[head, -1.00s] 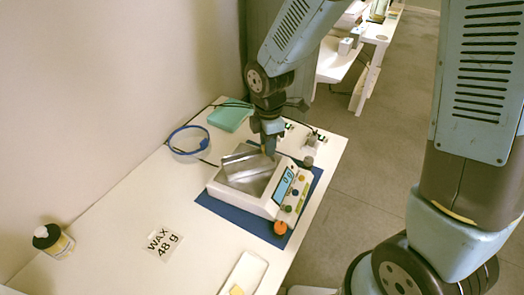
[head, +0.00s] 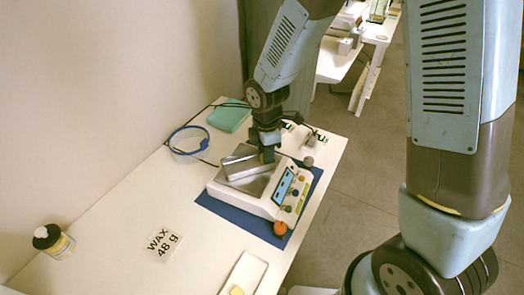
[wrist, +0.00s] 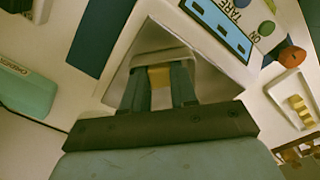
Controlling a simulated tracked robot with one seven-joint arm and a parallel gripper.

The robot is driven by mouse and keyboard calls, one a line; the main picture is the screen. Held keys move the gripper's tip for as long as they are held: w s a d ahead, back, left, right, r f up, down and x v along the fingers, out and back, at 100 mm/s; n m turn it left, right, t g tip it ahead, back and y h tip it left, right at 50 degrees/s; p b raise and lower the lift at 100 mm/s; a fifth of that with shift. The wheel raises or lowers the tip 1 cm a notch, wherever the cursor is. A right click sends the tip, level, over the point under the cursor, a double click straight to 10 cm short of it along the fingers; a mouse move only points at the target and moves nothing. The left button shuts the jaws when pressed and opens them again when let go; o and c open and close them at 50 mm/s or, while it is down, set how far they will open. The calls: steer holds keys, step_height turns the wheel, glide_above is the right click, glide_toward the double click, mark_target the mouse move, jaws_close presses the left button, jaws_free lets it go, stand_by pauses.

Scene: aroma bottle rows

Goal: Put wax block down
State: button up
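My gripper (head: 267,155) points down at the scale (head: 262,188), low over its metal weighing area. In the wrist view my gripper (wrist: 160,88) has its fingers on both sides of a small yellowish wax block (wrist: 160,77), apparently touching it. The block is hidden in the head view. A shallow light metal dish (head: 238,168) lies on the scale's metal plate; in the wrist view its pale rim (wrist: 165,57) lies just beyond the fingertips. Whether the block touches the dish I cannot tell.
The scale stands on a blue mat (head: 228,210). A white tray with a yellow piece (head: 243,272) lies in front. A "WAX 48 g" card (head: 163,243), a bottle (head: 53,240), a blue-rimmed round container (head: 188,142) and a teal box (head: 229,117) are on the white table.

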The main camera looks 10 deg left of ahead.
steer(key=shift+o, duration=0.6)
step_height(320, 180, up, 12)
steer(key=shift+r, duration=0.15)
steer(key=d+r+m+t, duration=0.3)
steer(key=d+r+m, duration=0.85)
steer(key=d, duration=0.45)
steer(key=s+d+r+m+t, duration=0.2)
steer(key=s+d+r+m, duration=0.5)
steer(key=s+d+m, duration=0.3)
steer(key=d+m, duration=0.2)
steer(key=d, duration=0.1)
steer(key=shift+s+d+t, duration=0.15)
steer(key=shift+s+t, duration=0.15)
steer(key=shift+s, duration=0.1)
